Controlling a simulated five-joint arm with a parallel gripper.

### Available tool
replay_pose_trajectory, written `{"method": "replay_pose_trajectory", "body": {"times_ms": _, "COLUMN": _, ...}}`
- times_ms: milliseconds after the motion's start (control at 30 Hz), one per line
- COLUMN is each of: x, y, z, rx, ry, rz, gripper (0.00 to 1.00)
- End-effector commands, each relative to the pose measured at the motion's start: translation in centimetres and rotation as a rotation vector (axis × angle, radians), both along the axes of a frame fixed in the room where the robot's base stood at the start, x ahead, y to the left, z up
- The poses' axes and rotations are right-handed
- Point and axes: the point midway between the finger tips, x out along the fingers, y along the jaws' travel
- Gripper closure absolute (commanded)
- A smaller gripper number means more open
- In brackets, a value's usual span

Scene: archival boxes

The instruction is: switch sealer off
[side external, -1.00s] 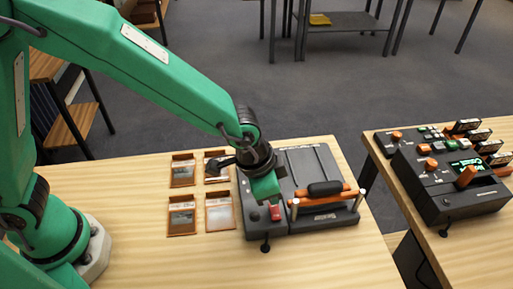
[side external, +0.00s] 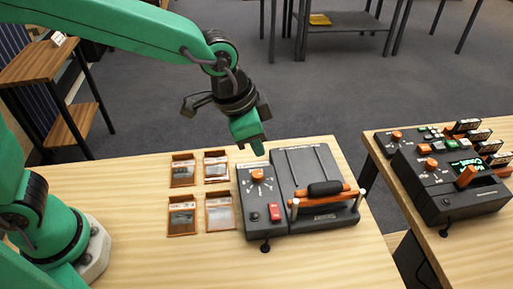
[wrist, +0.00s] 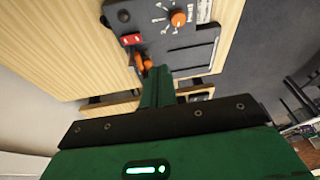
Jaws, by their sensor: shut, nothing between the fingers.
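The sealer (side external: 310,188) is a dark grey machine on the wooden table, with an orange bar and a black handle across its front. Its control panel at left carries an orange knob (side external: 257,176), a red switch (side external: 275,212) and a small black button. In the wrist view the knob (wrist: 179,18) and the red switch (wrist: 131,40) show near the top. Whether the switch is on or off cannot be told. My gripper (side external: 258,150) is shut and empty, above and behind the knob, apart from the sealer.
Several orange-framed trays (side external: 182,216) with pictures lie left of the sealer. A second dark console (side external: 450,185) with orange knobs and a green display stands on another table at right. The front of the wooden table (side external: 320,265) is clear.

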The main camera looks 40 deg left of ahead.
Motion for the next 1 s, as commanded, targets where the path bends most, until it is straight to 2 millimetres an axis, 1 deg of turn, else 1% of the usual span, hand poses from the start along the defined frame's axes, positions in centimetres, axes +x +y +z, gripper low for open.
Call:
{"method": "replay_pose_trajectory", "body": {"times_ms": 33, "x": 0.0, "y": 0.0, "z": 0.0, "rx": 0.000, "ry": 0.000, "rz": 0.000, "gripper": 0.96}}
{"method": "replay_pose_trajectory", "body": {"times_ms": 167, "x": 0.1, "y": -0.1, "z": 0.0, "rx": 0.003, "ry": 0.005, "rz": 0.000, "gripper": 0.71}}
{"method": "replay_pose_trajectory", "body": {"times_ms": 200, "x": 0.1, "y": -0.2, "z": -0.1, "rx": 0.006, "ry": 0.009, "rz": -0.001, "gripper": 0.63}}
{"method": "replay_pose_trajectory", "body": {"times_ms": 267, "x": 0.2, "y": -0.4, "z": -0.2, "rx": 0.013, "ry": 0.020, "rz": -0.001, "gripper": 0.51}}
{"method": "replay_pose_trajectory", "body": {"times_ms": 300, "x": 0.3, "y": -0.6, "z": -0.3, "rx": 0.020, "ry": 0.032, "rz": -0.003, "gripper": 0.43}}
{"method": "replay_pose_trajectory", "body": {"times_ms": 333, "x": 0.4, "y": -0.8, "z": -0.4, "rx": 0.026, "ry": 0.040, "rz": -0.004, "gripper": 0.38}}
{"method": "replay_pose_trajectory", "body": {"times_ms": 467, "x": 0.8, "y": -1.8, "z": -0.9, "rx": 0.064, "ry": 0.097, "rz": -0.008, "gripper": 0.38}}
{"method": "replay_pose_trajectory", "body": {"times_ms": 667, "x": 1.5, "y": -3.9, "z": -2.2, "rx": 0.152, "ry": 0.217, "rz": -0.018, "gripper": 0.38}}
{"method": "replay_pose_trajectory", "body": {"times_ms": 1000, "x": 1.9, "y": -7.3, "z": -4.8, "rx": 0.323, "ry": 0.422, "rz": -0.033, "gripper": 0.38}}
